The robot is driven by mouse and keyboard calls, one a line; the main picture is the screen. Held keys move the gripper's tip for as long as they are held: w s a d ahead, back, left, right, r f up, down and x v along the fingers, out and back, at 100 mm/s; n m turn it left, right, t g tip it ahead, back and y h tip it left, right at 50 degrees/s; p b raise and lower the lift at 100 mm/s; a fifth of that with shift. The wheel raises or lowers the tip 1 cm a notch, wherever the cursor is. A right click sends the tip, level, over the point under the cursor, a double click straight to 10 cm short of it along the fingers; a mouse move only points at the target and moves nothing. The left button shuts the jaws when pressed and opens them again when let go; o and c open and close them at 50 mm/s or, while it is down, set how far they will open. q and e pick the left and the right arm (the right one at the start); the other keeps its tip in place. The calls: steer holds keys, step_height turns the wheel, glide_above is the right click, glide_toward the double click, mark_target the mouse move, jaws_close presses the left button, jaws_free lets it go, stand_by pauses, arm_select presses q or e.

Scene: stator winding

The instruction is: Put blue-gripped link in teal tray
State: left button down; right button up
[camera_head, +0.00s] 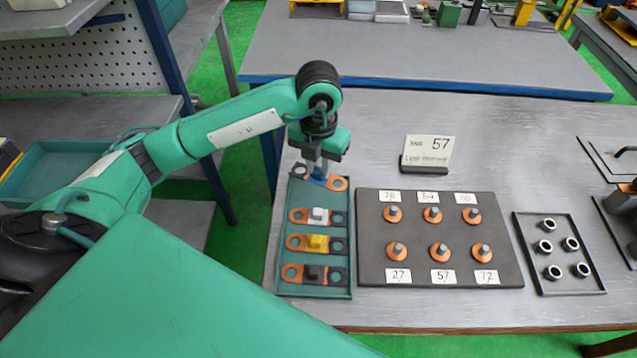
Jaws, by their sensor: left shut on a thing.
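The blue-gripped link (336,183) is a flat copper-coloured strip with a ring at each end and a blue grip in its middle. It is at the far end of the teal tray (315,290); I cannot tell whether it touches the tray floor. My left gripper (319,172) points down and is shut on its blue grip. Nearer in the tray lie three more links: one with a white grip (319,214), one with a yellow grip (317,242) and one with a black grip (313,272). My right gripper is not in view.
Right of the tray, a dark board (375,240) carries several copper-ringed posts with number labels. A black tray (559,282) with several nuts lies further right. Grey table (550,180) shows clear behind these.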

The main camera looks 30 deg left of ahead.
mark_target(319, 170)
arm_select(q)
steer(key=shift+f, duration=1.7)
step_height(319, 170, down, 2)
steer(key=shift+f+p, duration=0.25)
steer(key=shift+p, duration=0.1)
steer(key=shift+f, duration=0.55)
steer(key=c, duration=1.3)
jaws_free()
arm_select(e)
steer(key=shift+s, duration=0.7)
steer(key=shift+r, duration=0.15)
